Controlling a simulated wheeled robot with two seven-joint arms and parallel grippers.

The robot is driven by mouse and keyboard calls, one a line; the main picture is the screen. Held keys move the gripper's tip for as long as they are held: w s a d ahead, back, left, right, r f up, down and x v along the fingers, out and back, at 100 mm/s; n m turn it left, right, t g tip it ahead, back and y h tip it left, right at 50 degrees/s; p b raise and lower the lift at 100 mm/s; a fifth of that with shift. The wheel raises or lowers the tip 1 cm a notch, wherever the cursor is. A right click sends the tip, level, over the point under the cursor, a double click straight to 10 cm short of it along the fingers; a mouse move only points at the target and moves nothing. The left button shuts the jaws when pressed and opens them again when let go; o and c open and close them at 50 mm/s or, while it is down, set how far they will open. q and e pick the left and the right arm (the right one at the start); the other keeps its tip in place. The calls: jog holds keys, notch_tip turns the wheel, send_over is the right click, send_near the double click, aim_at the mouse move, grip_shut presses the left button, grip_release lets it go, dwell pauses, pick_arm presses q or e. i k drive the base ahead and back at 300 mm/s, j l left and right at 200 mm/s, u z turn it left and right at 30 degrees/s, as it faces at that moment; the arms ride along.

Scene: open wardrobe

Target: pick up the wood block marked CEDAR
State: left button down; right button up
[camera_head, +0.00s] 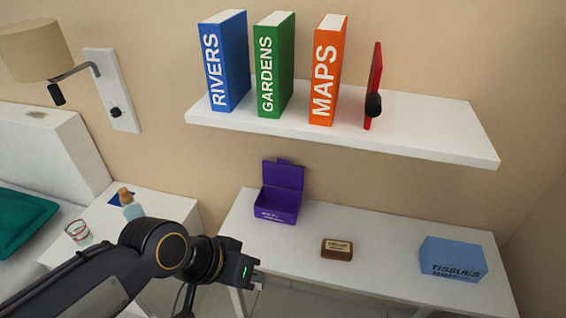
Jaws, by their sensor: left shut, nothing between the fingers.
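The wood block (337,249) is small and brown with a pale label on top; its lettering is small and looks like CEDAR. It lies flat on the white desk (385,232), between the purple box and the tissue box. My left gripper (255,275) is in front of the desk's left end, left of the block and apart from it. It is shut and empty. My right gripper is not in view.
An open purple box (278,203) stands behind the block, and a blue tissue box (452,260) stands to its right. A wall shelf (430,130) with books overhangs the desk. A bedside table (165,208) with a bottle (130,208) and a glass (78,232) is at left.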

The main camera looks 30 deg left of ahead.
aim_at(340, 250)
jog(key=i+j+u, duration=0.1)
jog(key=j+u, duration=0.35)
jog(key=i+j+u, duration=0.15)
jog(key=u, duration=0.3)
jog(key=j, duration=0.1)
